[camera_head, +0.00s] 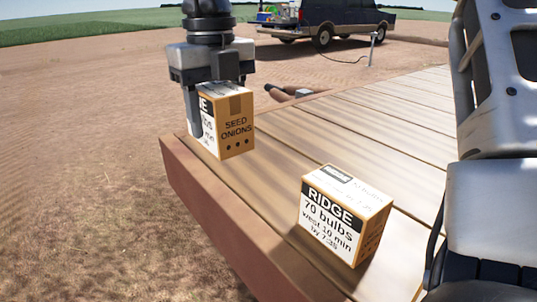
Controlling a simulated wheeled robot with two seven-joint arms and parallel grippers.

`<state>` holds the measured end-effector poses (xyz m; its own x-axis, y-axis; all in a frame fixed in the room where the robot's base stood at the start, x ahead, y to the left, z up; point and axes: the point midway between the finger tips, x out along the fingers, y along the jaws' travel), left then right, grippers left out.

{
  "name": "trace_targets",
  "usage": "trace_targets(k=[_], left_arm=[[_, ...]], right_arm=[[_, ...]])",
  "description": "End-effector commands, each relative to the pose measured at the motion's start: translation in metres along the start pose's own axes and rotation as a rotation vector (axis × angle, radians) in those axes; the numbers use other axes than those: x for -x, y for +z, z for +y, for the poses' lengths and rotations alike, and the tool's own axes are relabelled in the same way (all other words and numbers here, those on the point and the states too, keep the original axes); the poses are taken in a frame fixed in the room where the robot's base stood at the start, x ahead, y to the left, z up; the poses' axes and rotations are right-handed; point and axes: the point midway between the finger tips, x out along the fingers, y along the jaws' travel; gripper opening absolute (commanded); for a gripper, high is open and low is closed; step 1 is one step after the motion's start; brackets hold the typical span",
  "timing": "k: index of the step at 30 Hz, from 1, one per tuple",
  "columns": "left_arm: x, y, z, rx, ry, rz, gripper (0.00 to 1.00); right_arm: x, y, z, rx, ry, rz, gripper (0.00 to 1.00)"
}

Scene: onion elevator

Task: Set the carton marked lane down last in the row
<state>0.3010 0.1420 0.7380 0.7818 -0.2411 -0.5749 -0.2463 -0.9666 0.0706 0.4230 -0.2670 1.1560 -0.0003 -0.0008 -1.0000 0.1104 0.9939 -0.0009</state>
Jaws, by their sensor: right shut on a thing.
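My right gripper (212,98) comes down from the top and is shut on a carton (236,132) at the far left corner of the wooden deck (350,125). This carton is tan with "SEED ONIONS" on one side and a white label on another. A finger covers most of that label, and only an "E" shows of its heading, so I cannot read the full name. The carton is upright; I cannot tell whether its base touches the planks. A second carton (345,215), marked "RIDGE", stands upright nearer to me on the deck. My left gripper is not in view.
Bare planks lie between the two cartons and to the right of them. The deck's left edge (215,220) drops to dirt ground. Brown pipe-like pieces (284,95) lie beyond the far edge. A dark truck (333,20) stands behind. My arm fills the right side.

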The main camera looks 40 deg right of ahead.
Motion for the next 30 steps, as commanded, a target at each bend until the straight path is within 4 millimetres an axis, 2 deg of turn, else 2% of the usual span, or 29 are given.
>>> trace_targets(k=[4,7,12,21,25,30], left_arm=[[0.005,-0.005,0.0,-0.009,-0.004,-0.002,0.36],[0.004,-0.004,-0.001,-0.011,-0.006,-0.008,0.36],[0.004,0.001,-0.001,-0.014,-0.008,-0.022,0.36],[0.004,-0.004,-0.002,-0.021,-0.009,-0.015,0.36],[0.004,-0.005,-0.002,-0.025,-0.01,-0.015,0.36],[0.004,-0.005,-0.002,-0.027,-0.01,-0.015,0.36]], right_arm=[[-0.014,-0.001,-0.036,-0.001,0.008,0.0,0.17],[-0.036,-0.002,-0.05,0.0,0.006,0.002,0.17],[-0.057,-0.001,-0.068,0.001,0.004,0.0,0.17],[-0.076,-0.002,-0.082,0.001,0.003,0.001,0.17],[-0.097,-0.002,-0.081,0.0,0.002,0.001,0.17],[-0.103,-0.001,-0.081,0.0,0.001,-0.004,0.17]])
